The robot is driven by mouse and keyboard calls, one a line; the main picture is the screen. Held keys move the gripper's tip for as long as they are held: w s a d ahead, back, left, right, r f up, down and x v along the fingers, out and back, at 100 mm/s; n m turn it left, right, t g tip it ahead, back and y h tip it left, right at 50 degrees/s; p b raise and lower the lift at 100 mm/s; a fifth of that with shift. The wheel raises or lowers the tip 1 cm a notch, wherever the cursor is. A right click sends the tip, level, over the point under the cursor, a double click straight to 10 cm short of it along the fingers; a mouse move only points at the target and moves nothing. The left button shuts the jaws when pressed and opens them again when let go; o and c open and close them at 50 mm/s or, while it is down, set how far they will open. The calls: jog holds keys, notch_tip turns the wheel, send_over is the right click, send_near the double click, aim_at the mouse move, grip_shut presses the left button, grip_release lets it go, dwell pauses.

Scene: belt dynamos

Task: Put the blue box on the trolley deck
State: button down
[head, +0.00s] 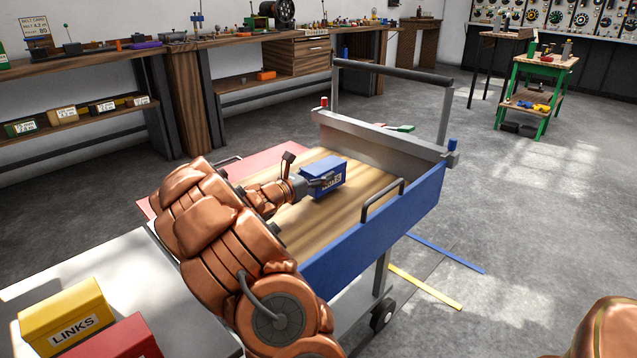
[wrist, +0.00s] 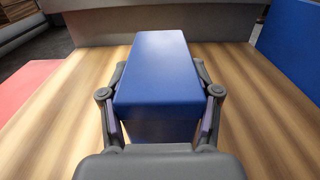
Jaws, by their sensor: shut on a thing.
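The blue box (head: 323,176) has a pale label on its front and is at the far part of the trolley deck (head: 318,222), a wooden surface. It also fills the middle of the wrist view (wrist: 157,75). My gripper (head: 312,184) is shut on the box, with one finger against each side in the wrist view (wrist: 160,112). The box looks upright and over the deck. I cannot tell whether its underside touches the wood; its lower part is partly hidden by my gripper.
The trolley has a blue side panel (head: 385,230), a red side panel (head: 270,160), a grey end wall (head: 375,140) and a handle bar (head: 390,71). A yellow box labelled LINKS (head: 65,318) and a red box (head: 118,340) stand on a grey surface at front left. Bare deck surrounds the blue box.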

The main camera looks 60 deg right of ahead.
notch_tip(320, 180, down, 2)
jog(key=shift+f, duration=0.1)
jog(key=shift+r, duration=0.2)
jog(key=shift+f, duration=0.1)
jog(key=shift+c, duration=1.1)
grip_release()
jog(key=shift+a, duration=0.1)
jog(key=shift+w+a, duration=0.15)
jog(key=shift+a, duration=0.2)
jog(key=p+v, duration=0.2)
jog(key=v, duration=0.9)
